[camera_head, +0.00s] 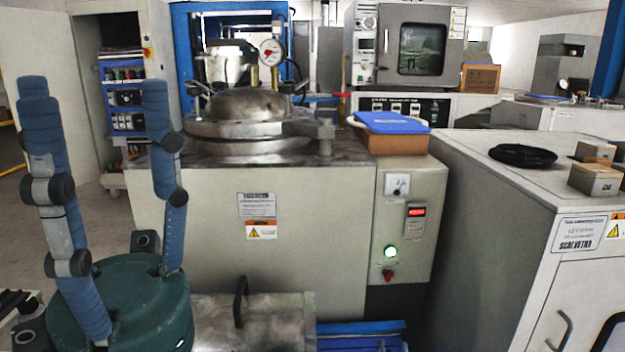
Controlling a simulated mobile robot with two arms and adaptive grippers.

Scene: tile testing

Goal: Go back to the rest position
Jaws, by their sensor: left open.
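My left gripper (94,92) is at the lower left, close to the camera. Its teal body is at the bottom and its jointed blue fingers point upward, spread wide apart. It is open, with nothing between the fingers. It stands in front of the left side of a grey machine (300,230) and seems apart from it, though the depth gap is hard to judge. My right gripper is not in view.
The machine carries a round metal vessel (245,105), a pressure gauge (271,52) and a blue-lidded brown box (395,143). A white cabinet (490,230) at the right holds a black coiled item (523,156) and small boxes (594,178). Open floor (25,215) shows at the far left.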

